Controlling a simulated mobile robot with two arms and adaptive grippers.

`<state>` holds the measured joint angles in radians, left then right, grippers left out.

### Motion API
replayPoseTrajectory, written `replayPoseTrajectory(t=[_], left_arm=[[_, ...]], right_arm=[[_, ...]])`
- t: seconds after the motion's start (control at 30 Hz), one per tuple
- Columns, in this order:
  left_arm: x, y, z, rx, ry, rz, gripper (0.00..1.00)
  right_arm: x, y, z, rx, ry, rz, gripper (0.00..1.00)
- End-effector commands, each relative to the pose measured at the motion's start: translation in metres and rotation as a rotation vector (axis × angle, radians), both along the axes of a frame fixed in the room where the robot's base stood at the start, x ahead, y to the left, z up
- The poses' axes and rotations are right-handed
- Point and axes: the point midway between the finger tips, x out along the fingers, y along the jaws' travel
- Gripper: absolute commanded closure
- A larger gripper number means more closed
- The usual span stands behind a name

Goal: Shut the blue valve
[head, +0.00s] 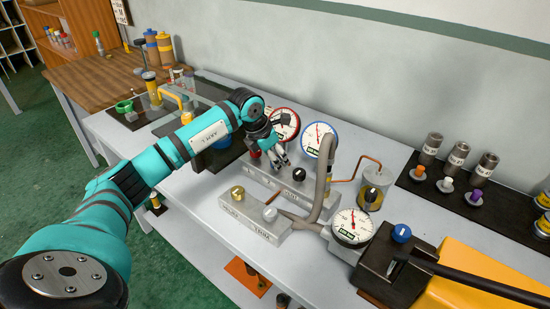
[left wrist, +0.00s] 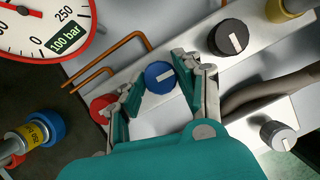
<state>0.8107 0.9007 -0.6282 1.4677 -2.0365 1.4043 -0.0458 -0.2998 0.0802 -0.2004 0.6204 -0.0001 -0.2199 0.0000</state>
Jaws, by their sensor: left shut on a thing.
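The blue valve knob (left wrist: 160,77) shows in the left wrist view on a grey manifold block, with a white line across its top tilted up to the right. My left gripper (left wrist: 158,84) has a finger on each side of this knob and is shut on it. In the head view my left gripper (head: 276,157) is down at the grey manifold block (head: 318,199) and hides the knob. A red knob (left wrist: 102,108) and a black knob (left wrist: 228,38) sit on either side of it. My right gripper is not in view.
A red-rimmed gauge (head: 285,122) and blue-rimmed gauge (head: 320,138) stand behind the manifold. A second block (head: 255,222), a grey hose (head: 324,180) and another gauge (head: 352,227) lie in front. Another blue knob (head: 401,233) tops a black pump block at right.

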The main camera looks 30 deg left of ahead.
Motion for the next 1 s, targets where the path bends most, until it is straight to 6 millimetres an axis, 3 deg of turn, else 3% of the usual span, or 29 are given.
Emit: replayPoseTrajectory(t=[0.37,1.0], left_arm=[[0.001,0.002,0.000,0.000,-0.002,-0.134,0.98],[0.004,0.003,0.001,-0.001,-0.004,-0.720,0.98]], right_arm=[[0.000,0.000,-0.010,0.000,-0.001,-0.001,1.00],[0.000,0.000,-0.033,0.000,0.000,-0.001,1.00]])
